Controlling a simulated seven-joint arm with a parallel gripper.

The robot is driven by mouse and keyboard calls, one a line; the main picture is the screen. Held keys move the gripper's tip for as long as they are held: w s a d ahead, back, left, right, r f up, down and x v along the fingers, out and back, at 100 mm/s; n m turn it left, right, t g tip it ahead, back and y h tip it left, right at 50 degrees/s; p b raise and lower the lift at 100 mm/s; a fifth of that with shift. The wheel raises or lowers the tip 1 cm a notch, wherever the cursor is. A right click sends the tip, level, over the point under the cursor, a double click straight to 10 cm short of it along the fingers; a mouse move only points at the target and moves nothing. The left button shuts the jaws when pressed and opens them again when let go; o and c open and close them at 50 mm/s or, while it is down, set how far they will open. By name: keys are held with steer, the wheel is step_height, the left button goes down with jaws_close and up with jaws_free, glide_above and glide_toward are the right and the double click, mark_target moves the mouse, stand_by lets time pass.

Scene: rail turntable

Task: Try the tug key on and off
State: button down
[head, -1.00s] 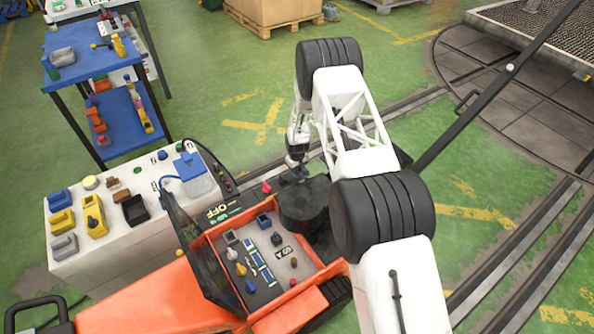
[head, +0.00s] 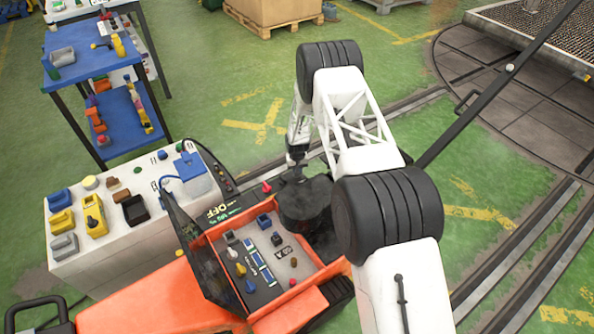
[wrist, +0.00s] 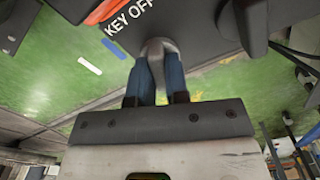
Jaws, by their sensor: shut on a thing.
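In the wrist view the blue fingers of my gripper (wrist: 156,82) are closed on a grey, rounded key (wrist: 158,47). The key is at the edge of a dark panel (wrist: 185,18) with white "KEY OFF" lettering. I cannot tell how deep the key sits in the panel. In the head view my gripper (head: 292,176) is low over the orange tug (head: 160,303), near its dark round column (head: 305,203). The arm hides part of the tug, and the key is too small to make out there.
The tug's open tray (head: 290,288) holds several small blocks and pegs. A white bench (head: 110,240) with coloured parts stands to the left, and a blue shelf cart (head: 125,120) behind it. Green floor with rails (head: 440,95) lies to the right.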

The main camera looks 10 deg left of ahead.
steer(key=m, duration=1.3)
steer(key=shift+m, duration=0.3)
stand_by(0.3)
steer(key=c, duration=1.1)
jaws_free()
steer(key=shift+r, duration=0.15)
steer(key=shift+r, duration=3.75)
